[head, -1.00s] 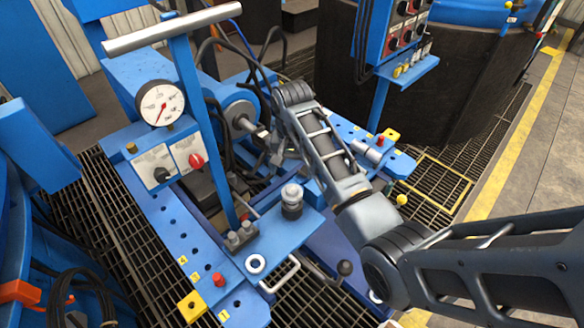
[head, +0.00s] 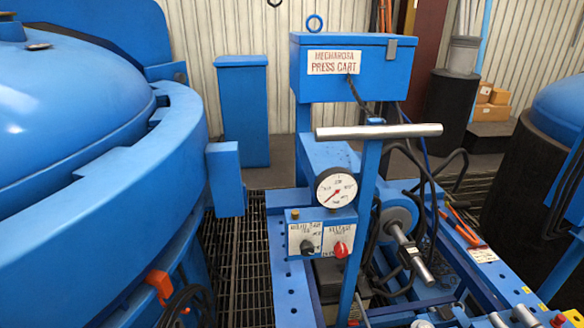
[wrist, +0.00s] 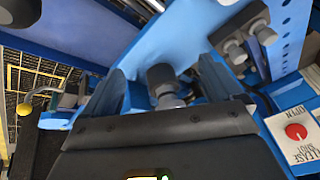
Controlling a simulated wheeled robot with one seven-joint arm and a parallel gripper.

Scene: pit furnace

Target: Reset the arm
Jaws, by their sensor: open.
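My gripper (wrist: 162,66) shows in the wrist view with its two dark fingers apart. A grey stepped knob (wrist: 165,88) on a blue plate appears in the gap between the fingers. I cannot tell whether the fingers touch it. My arm and gripper are out of the head view. The blue press cart (head: 347,75) stands right of centre there, with a crossbar handle (head: 378,131) and a pressure gauge (head: 336,189).
A release panel with a red knob (wrist: 296,131) is close on the right in the wrist view. A large blue domed vessel (head: 75,85) fills the left of the head view. Dark floor grating (head: 243,250) lies between vessel and cart. Cardboard boxes (head: 491,103) sit at the back right.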

